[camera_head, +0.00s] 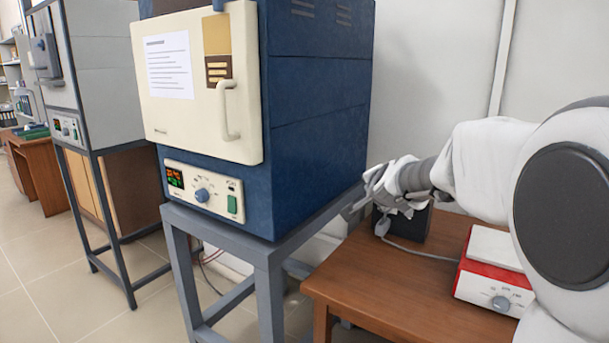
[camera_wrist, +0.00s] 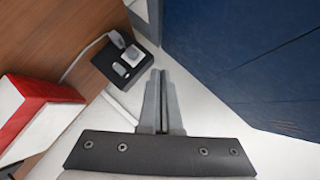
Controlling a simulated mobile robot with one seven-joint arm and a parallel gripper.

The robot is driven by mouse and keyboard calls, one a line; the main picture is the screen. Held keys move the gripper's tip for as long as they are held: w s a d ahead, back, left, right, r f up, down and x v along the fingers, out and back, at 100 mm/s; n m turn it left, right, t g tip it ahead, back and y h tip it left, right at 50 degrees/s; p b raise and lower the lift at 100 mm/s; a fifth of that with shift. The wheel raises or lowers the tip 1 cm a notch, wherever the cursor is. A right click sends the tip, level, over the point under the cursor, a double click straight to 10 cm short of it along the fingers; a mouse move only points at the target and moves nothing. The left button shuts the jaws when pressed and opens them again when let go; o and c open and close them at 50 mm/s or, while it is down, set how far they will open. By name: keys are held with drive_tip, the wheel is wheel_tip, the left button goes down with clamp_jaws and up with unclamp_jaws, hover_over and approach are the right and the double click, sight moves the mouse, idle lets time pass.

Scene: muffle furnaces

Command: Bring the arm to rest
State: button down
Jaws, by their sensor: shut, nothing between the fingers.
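My gripper (camera_head: 352,210) is at the end of my arm, which reaches in from the right in the head view. It is above the back left part of the wooden table, close to the right side of the blue furnace. In the wrist view my gripper (camera_wrist: 159,76) shows its two fingers together, with nothing between them. Whether the fingers touch the furnace cannot be told.
The blue furnace (camera_head: 318,110) has its cream door closed and stands on a grey metal stand (camera_head: 266,275). The wooden table (camera_head: 375,290) holds a red and white hotplate (camera_head: 490,275) and a black box (camera_head: 410,224) with a cable. A grey furnace (camera_head: 100,70) stands left.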

drive_tip(key=s+f+n+g, duration=0.4)
drive_tip(key=s+n, duration=0.2)
drive_tip(key=s, duration=1.3)
drive_tip(key=s+f+n+g, duration=0.3)
drive_tip(key=s+n, duration=0.4)
drive_tip(key=s, duration=1.3)
wheel_tip(320, 180, up, 15)
drive_tip(key=a+p, duration=0.1)
drive_tip(key=p, duration=1.4)
drive_tip(key=shift+w+r+m+p, duration=0.15)
drive_tip(key=shift+w+m+p, duration=0.15)
drive_tip(key=shift+w+p, duration=0.1)
